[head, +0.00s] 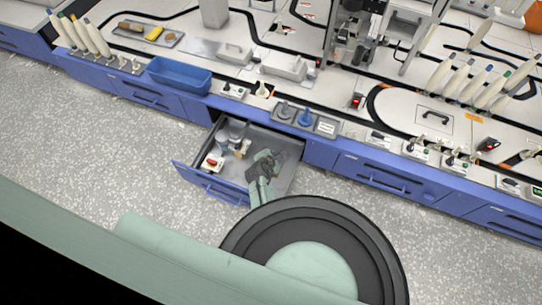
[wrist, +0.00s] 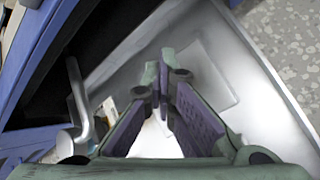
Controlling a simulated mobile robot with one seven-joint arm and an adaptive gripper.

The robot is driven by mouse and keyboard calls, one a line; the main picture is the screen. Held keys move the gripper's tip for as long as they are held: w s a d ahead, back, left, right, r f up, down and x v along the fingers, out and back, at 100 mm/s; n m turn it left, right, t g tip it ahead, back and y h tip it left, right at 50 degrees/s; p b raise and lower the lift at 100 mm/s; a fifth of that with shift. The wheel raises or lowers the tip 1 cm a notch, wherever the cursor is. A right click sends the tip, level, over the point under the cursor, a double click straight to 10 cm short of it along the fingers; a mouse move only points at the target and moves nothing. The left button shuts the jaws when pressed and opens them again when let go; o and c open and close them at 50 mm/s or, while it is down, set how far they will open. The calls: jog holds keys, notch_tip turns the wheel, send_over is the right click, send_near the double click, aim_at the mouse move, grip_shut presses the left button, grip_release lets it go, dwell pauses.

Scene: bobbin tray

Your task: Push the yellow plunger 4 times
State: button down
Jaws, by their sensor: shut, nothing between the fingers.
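I cannot clearly make out a yellow plunger. A small cream-yellow item (head: 243,148) lies in the open drawer (head: 184,170), too small to identify. My gripper (head: 265,157) is over the right part of the drawer's inside, to the right of that item. In the wrist view my gripper (wrist: 161,78) has its fingertips together with nothing between them, above the metal drawer floor. A cream piece (wrist: 109,108) partly shows left of the fingers there.
The drawer also holds a white box with a red button (head: 212,162) and grey round pieces (head: 222,139). On the bench above are a blue bin (head: 180,75), a grey tray with a blue knob (head: 305,117) and a tray with a yellow block (head: 154,33). Speckled floor lies in front.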

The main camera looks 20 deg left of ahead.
jog(key=shift+s+f+b, duration=0.25)
jog(key=shift+f+b, duration=0.35)
jog(key=shift+f, duration=0.25)
dwell(0.5)
jog(key=shift+s+d+r+p, duration=0.1)
jog(key=shift+r+p, duration=0.15)
jog(key=shift+p, duration=0.3)
jog(key=shift+r+p, duration=0.6)
jog(key=shift+r, duration=0.05)
jog(key=shift+r+p, duration=0.35)
jog(key=shift+r, duration=0.2)
jog(key=shift+r+p, duration=0.25)
jog(key=shift+p, duration=0.05)
notch_tip(320, 180, up, 5)
jog(key=p, duration=0.5)
jog(key=shift+f, duration=0.15)
jog(key=shift+f, duration=0.1)
